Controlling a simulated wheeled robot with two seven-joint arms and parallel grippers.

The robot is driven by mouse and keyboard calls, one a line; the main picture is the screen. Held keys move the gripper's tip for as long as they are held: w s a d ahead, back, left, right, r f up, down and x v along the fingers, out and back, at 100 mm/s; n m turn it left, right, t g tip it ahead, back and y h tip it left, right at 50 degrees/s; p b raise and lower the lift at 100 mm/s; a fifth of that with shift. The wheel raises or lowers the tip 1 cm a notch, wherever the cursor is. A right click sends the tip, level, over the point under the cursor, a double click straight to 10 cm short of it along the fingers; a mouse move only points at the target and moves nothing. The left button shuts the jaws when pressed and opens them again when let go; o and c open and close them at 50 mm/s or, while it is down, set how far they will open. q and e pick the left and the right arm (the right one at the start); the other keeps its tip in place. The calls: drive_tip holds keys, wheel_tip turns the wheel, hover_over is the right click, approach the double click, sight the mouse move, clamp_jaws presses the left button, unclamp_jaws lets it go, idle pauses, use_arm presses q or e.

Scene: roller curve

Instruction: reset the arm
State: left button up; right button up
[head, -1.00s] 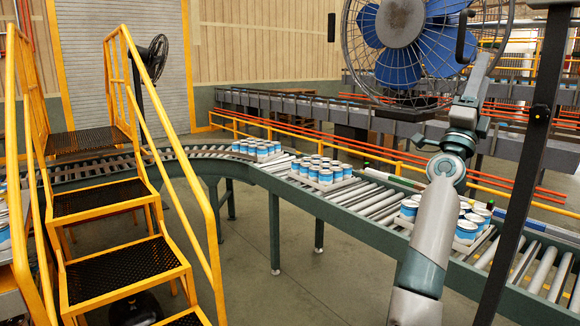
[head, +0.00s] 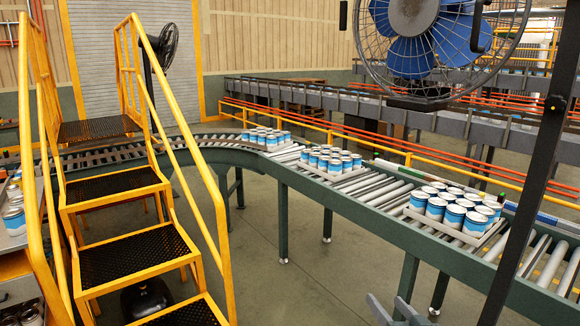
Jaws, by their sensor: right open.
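My right gripper (head: 392,310) shows only at the bottom edge of the head view, right of centre. Its grey fingers are apart with nothing between them, and the rest of the arm is out of the picture. It is low in front of the roller conveyor (head: 365,205), apart from the trays of cans. My left gripper is not in view.
The conveyor curves from the left to the lower right. It carries a near tray of blue-and-white cans (head: 453,211), a middle group (head: 330,160) and a far group (head: 266,140). Yellow steps (head: 135,250) stand left. A blue fan (head: 415,45) and dark post (head: 530,150) are right.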

drive_tip(key=s+f+n+g+h, duration=0.1)
drive_tip(key=s+f+g, duration=0.45)
drive_tip(key=s, duration=0.75)
drive_tip(key=s+a+f+n+g+h, duration=0.1)
drive_tip(key=s+f+g, duration=0.1)
drive_tip(key=s+f, duration=0.95)
drive_tip(key=s+f+n+g+h, duration=0.1)
drive_tip(key=s+f+g, duration=0.35)
drive_tip(key=s, duration=1.05)
wheel_tip(320, 180, down, 39)
drive_tip(key=s+g+b, duration=0.1)
drive_tip(key=s+b, duration=0.2)
drive_tip(key=b, duration=0.6)
drive_tip(key=s+d+f+b, duration=0.1)
drive_tip(key=s+f+b, duration=0.2)
drive_tip(key=s+f, duration=0.5)
drive_tip(key=s+d+f+g+b, duration=0.1)
drive_tip(key=s+d+f+b, duration=0.1)
drive_tip(key=s+f, duration=0.7)
wheel_tip(320, 180, down, 6)
drive_tip(key=shift+f+b, duration=0.2)
drive_tip(key=shift+b, duration=0.65)
drive_tip(key=shift+s, duration=0.15)
